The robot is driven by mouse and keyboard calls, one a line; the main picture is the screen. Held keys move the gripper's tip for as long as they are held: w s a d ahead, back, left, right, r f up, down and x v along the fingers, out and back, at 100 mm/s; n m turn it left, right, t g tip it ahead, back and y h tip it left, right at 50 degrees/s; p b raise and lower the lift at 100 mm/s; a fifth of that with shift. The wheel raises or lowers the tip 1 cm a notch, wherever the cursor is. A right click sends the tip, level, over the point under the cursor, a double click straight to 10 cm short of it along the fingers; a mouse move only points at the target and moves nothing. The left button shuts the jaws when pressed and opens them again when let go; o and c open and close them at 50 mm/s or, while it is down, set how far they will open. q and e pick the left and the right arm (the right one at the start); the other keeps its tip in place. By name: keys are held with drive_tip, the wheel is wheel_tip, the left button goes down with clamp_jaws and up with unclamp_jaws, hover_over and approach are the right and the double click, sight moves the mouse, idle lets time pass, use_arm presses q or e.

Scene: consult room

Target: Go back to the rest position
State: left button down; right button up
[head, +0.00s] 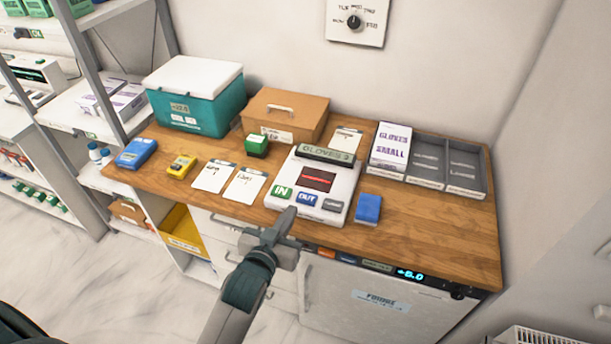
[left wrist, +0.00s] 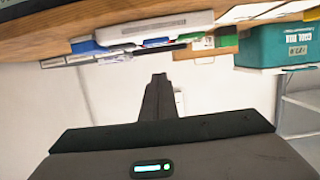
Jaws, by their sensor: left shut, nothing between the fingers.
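My left gripper (head: 290,222) is in the middle of the head view, in front of the wooden counter's front edge. It is shut and empty. Its fingertips show close to the white device with the IN and OUT buttons (head: 341,193); I cannot tell whether they touch it. In the left wrist view the shut left fingers (left wrist: 158,98) stand dark against a pale wall, with the counter (left wrist: 60,32) along the top. My right gripper is not in view.
On the counter stand a teal cool box (head: 205,115), a brown box (head: 300,127), a blue block (head: 368,208), a gloves box (head: 390,146) and grey trays (head: 463,185). Below are drawers and a fridge (head: 345,311). A shelf rack stands left. Bare floor (head: 130,285) lies in front.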

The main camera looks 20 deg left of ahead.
use_arm(q)
drive_tip(key=s+a+f+m+g, duration=0.1)
drive_tip(key=s+f+g, duration=0.3)
drive_tip(key=s, duration=0.6)
drive_tip(key=s+a+f+g, duration=0.1)
drive_tip(key=s+f+g, duration=0.3)
drive_tip(key=s, duration=0.6)
drive_tip(key=s+a+f+m+g, duration=0.1)
drive_tip(key=s+f+g, duration=0.3)
drive_tip(key=s, duration=0.6)
wheel_tip(320, 180, down, 34)
drive_tip(key=f+g+b, duration=0.1)
drive_tip(key=b, duration=0.5)
drive_tip(key=s+a+f+b, duration=0.1)
drive_tip(key=s+f+b, duration=0.2)
drive_tip(key=s+f, duration=0.6)
drive_tip(key=s+a+f+g+b, duration=0.1)
drive_tip(key=s+a+f+b, duration=0.1)
drive_tip(key=s+f, duration=0.8)
wheel_tip(320, 180, down, 4)
drive_tip(key=shift+y+b, duration=0.3)
drive_tip(key=shift+b, duration=0.1)
